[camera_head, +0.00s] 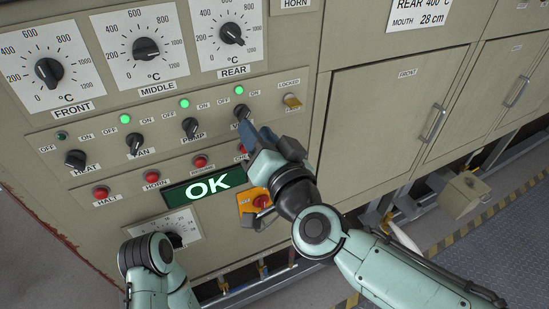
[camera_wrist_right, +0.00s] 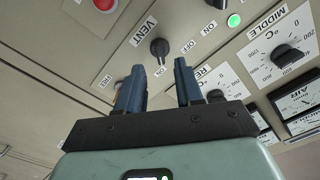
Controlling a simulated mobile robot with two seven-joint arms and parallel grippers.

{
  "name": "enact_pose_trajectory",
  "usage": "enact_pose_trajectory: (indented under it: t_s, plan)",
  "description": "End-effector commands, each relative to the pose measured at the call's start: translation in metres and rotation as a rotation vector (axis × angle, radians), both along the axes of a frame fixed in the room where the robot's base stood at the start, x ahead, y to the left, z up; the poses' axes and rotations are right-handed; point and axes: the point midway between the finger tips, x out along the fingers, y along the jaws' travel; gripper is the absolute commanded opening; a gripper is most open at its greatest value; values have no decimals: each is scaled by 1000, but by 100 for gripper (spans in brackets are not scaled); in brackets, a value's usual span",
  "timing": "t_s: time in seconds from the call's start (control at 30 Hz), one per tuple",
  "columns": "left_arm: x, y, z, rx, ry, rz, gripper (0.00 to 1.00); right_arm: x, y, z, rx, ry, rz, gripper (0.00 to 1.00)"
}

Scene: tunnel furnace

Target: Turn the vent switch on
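The vent switch (camera_head: 242,113) is a black rotary knob on the sloped panel, fourth in the switch row, with OFF and ON labels. The lamp (camera_head: 238,90) above it is lit green. It also shows in the right wrist view as a black knob (camera_wrist_right: 160,47) beside its VENT label. My right gripper (camera_head: 258,136) is just below the switch, its blue fingers partly covering the VENT label. In the wrist view the fingers (camera_wrist_right: 158,75) are apart with nothing between them, and the knob lies just beyond the tips. My left gripper is not visible; only part of that arm shows.
The heat switch (camera_head: 75,159), fan switch (camera_head: 135,143) and pump switch (camera_head: 190,127) stand to the left. A keyed LOCKED switch (camera_head: 292,100) is close on the right. Red buttons (camera_head: 200,161) and a green OK display (camera_head: 208,187) lie below.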

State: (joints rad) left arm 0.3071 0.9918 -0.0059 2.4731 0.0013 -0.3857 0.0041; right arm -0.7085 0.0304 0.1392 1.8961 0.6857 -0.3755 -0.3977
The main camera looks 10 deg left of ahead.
Motion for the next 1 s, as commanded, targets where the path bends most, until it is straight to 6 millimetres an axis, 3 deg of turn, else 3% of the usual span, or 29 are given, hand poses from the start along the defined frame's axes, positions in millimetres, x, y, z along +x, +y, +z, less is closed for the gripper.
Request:
enact_pose_trajectory:
  t_s: [0.2,0.4,1.0]
  plan:
    - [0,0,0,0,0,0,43,-40,-28,1,1,-3,-2,36]
    - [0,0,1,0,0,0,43,-61,-41,1,0,-1,-1,36]
    - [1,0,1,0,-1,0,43,-66,-44,-1,0,1,1,36]
